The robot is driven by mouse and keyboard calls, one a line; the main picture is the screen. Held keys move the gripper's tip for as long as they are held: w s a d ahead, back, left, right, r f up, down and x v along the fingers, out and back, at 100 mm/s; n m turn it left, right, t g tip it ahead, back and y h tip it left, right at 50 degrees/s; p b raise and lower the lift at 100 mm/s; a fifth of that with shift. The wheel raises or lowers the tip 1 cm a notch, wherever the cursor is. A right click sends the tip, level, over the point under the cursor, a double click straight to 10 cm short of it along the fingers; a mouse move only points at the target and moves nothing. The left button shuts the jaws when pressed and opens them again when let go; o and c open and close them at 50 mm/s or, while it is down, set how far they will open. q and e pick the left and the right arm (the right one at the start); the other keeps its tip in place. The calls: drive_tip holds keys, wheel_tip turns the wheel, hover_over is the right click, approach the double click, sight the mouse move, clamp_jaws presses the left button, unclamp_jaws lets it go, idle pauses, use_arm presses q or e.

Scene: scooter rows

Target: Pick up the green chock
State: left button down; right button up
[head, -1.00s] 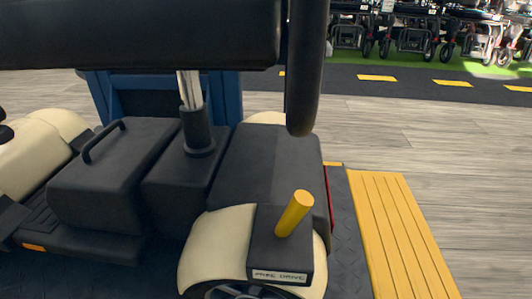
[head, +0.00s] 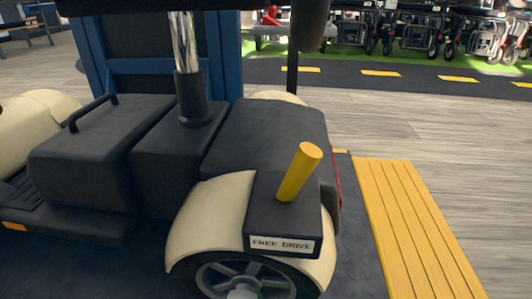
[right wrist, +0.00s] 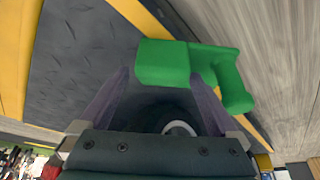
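The green chock (right wrist: 163,63) shows only in the right wrist view, near the upper middle, by a dark wheel. It has a block-like left part and a bent arm reaching down on the right. My right gripper (right wrist: 160,78) is open, with its two purple-grey fingers pointing toward the chock. The left part of the chock appears in line with the gap between the fingertips, and the right fingertip overlaps the chock in the picture. I cannot tell whether they touch. Neither gripper shows in the head view, and the chock does not show there.
A scooter with a cream rear fender (head: 208,222), a yellow lever (head: 299,172) and a FREE DRIVE label fills the head view. A yellow ribbed strip (head: 412,225) lies to its right. Wooden floor (head: 450,135) is clear beyond. More mobility vehicles (head: 420,30) stand at the back.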

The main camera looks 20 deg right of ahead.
clamp_jaws()
idle(0.6)
